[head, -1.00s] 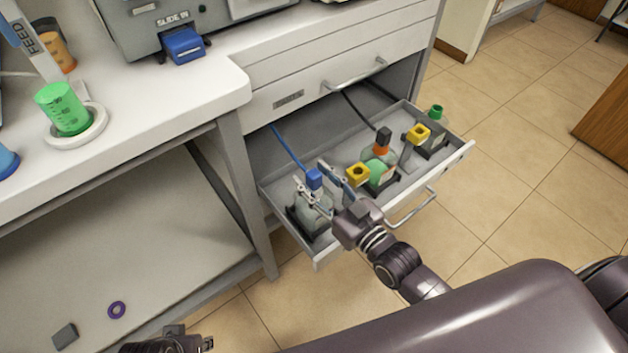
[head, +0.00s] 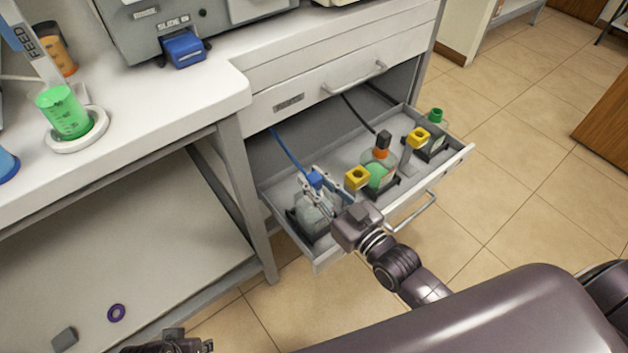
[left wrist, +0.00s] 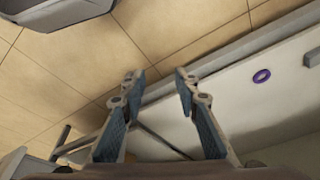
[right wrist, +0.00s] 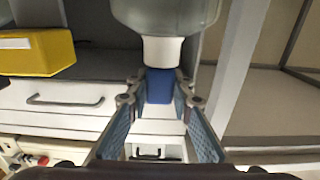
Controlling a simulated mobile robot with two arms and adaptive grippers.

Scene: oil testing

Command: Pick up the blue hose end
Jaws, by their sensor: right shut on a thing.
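The blue hose end (head: 315,179) is a small blue block on a blue hose (head: 290,150). It sits at the neck of a clear bottle (head: 312,215) at the left end of the open drawer. My right gripper (head: 318,184) is shut on the blue hose end; in the right wrist view the blue block (right wrist: 160,88) is between the fingertips, against the bottle's white neck (right wrist: 162,51). My left gripper (left wrist: 160,78) is open and empty, over the floor and beside the lower shelf.
The open drawer (head: 265,195) also holds a bottle with green liquid and a black hose end (head: 384,139), yellow-capped pieces (head: 357,178) and a green-capped bottle (head: 436,116). A green beaker (head: 64,112) stands on the counter. A purple ring (head: 116,313) lies low at left.

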